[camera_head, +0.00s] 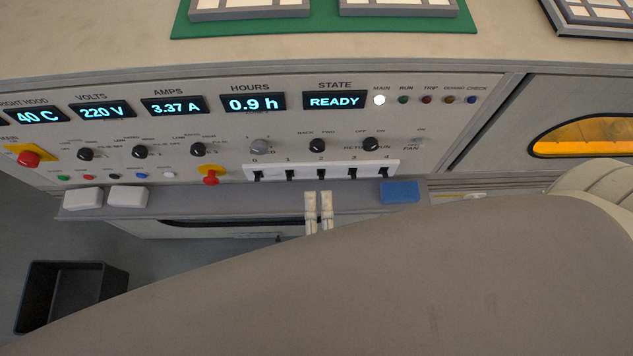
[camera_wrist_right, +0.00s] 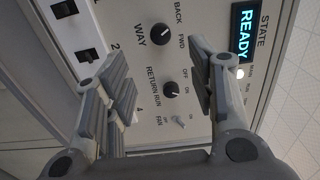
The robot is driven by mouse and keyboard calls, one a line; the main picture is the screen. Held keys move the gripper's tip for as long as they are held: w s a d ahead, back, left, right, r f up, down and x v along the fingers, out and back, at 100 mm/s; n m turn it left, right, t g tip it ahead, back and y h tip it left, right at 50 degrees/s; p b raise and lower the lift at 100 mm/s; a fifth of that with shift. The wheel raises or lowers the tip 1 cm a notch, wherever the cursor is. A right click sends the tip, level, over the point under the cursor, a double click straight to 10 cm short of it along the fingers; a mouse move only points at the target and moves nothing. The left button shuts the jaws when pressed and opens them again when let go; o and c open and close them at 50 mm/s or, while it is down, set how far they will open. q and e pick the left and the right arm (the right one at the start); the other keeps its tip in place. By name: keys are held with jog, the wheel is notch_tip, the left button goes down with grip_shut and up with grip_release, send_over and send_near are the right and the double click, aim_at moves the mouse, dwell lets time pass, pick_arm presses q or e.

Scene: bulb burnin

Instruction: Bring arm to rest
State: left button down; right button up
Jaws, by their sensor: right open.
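My right gripper (camera_head: 318,212) shows in the head view in front of the control panel's lower edge, below the row of numbered black switches (camera_head: 321,172). In the right wrist view the right gripper (camera_wrist_right: 160,95) is open, with nothing between its fingers. Beyond the fingers are the WAY knob (camera_wrist_right: 161,35) and the RETURN RUN knob (camera_wrist_right: 171,89) on the panel. I cannot tell whether the fingers touch the panel. My right arm covers much of the lower head view. My left gripper is not in view.
The panel's STATE display (camera_head: 334,101) reads READY. A blue block (camera_head: 400,191) and two white blocks (camera_head: 83,199) (camera_head: 127,196) lie on the ledge (camera_head: 232,202). A red knob (camera_head: 210,181) juts from the panel. A black bin (camera_head: 75,290) stands on the floor at left.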

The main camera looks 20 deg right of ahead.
jog(key=a+f+n+g+y, duration=0.1)
jog(key=a+f+n+y, duration=0.15)
jog(key=f+n, duration=0.35)
jog(key=a+f+n+g+y, duration=0.1)
jog(key=f+n+y, duration=0.25)
jog(key=f, duration=0.35)
jog(key=s+d+f+n+g+y+b, duration=0.1)
jog(key=s+d+f+n+g, duration=0.2)
jog(key=f, duration=0.6)
jog(key=s+f+n+g+y, duration=0.1)
jog(key=s+f+n+g, duration=0.15)
jog(key=f+n, duration=0.45)
jog(key=s+d+f+n+g+h+b, duration=0.1)
jog(key=s+d+f+n+g+h, duration=0.2)
jog(key=s+d+f+g, duration=0.6)
jog(key=s+d+f+n, duration=0.1)
jog(key=s+d+f, duration=0.4)
jog(key=d+f, duration=0.2)
jog(key=shift+s+f, duration=0.35)
jog(key=shift+f, duration=0.25)
jog(key=shift+w+a, duration=0.1)
